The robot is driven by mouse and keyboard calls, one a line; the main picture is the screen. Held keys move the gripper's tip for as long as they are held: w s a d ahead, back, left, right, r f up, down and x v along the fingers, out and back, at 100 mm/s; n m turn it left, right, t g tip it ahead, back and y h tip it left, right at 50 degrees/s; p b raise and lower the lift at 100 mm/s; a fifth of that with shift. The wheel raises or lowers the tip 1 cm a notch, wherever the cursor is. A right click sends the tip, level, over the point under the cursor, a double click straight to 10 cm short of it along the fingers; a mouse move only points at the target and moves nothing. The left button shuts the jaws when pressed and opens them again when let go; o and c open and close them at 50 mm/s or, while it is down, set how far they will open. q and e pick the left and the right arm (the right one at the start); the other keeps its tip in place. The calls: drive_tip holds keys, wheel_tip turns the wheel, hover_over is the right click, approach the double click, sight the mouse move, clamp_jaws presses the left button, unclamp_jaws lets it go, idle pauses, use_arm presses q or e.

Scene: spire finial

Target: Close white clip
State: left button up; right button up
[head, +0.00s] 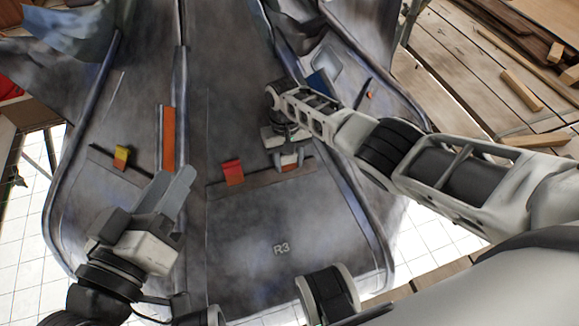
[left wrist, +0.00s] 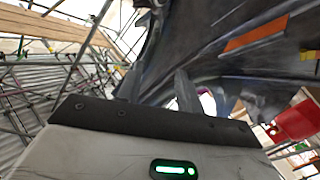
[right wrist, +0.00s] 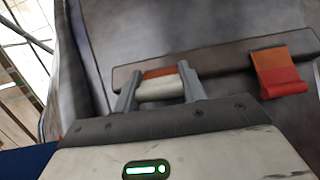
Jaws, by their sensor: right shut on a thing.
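The white clip (head: 290,159) sits on a dark strip across the grey, curved metal panel marked R3. In the right wrist view the white clip (right wrist: 160,90) shows a white lower part and an orange-brown upper part. My right gripper (right wrist: 158,76) has one finger at each end of it and is shut on it. In the head view the right gripper (head: 287,150) reaches it from above and partly hides it. My left gripper (head: 175,184) is over the lower left of the panel. Its fingers stand apart in the left wrist view (left wrist: 158,85), with nothing between them.
A red-orange clip (head: 232,173) sits on the same strip, left of the white clip. A yellow clip (head: 121,156) is on a strip farther left, and an orange bar (head: 168,138) stands between. Raised ribs edge the panel. Wooden planks (head: 470,80) lie to the right.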

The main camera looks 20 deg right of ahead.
use_arm(q)
drive_tip(key=shift+w+a+r+m+t, duration=0.1)
drive_tip(key=shift+w+r+m+t, duration=0.2)
drive_tip(key=shift+w+r+t, duration=0.25)
drive_tip(key=shift+s+r, duration=0.1)
drive_tip(key=shift+s, duration=0.05)
